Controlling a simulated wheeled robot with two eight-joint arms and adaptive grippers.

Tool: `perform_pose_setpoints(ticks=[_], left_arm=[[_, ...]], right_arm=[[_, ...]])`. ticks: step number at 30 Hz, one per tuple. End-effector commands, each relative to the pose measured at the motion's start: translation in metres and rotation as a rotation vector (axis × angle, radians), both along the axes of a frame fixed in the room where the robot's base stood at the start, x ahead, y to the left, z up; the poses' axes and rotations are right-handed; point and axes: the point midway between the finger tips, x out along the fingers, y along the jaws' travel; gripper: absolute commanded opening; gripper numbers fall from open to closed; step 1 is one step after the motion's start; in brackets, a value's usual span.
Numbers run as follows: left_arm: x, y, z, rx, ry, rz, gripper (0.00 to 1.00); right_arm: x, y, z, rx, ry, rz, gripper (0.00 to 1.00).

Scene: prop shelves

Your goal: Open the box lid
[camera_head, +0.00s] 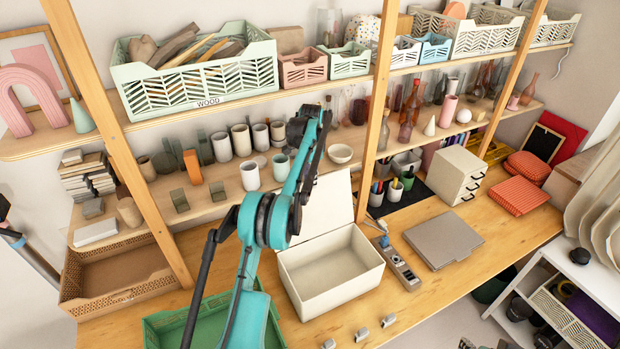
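The cream box (340,287) stands on the wooden table, its empty inside showing. Its lid (328,205) stands up from the back edge, tilted back toward the shelf. My teal and black arm, which I take to be my left, rises from the bottom edge and passes in front of the lid's left side. The far end of this arm, with my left gripper (308,128), is above the lid in front of the shelf. Its fingers are too small and overlapped to tell open from shut. My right gripper is not in view.
A green crate (160,338) stands left of the box, and a brown basket (112,297) beyond it. A grey laptop-like slab (444,240) and a small device (397,264) lie to the right. Shelves with cups and bottles stand behind. Small metal pieces (361,335) lie in front.

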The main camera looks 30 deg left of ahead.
Motion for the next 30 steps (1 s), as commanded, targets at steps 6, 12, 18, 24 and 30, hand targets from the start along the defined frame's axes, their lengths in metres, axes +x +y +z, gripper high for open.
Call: perform_pose_setpoints(ticks=[6, 12, 18, 24, 30], left_arm=[[0.0, 0.0, 0.001, -0.001, -0.001, 0.0, 0.33], [0.0, -0.001, 0.022, -0.001, -0.001, -0.001, 0.33], [0.0, -0.001, 0.056, 0.0, 0.0, 0.0, 0.33], [-0.001, -0.002, 0.072, -0.001, 0.001, 0.0, 0.33], [-0.001, -0.002, 0.075, -0.001, 0.001, 0.0, 0.33]], right_arm=[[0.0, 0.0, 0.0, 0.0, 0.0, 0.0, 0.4], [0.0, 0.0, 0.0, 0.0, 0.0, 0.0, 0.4], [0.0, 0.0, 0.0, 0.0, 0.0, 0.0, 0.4], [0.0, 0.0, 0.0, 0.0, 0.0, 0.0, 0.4], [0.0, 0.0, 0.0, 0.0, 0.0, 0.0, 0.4]])
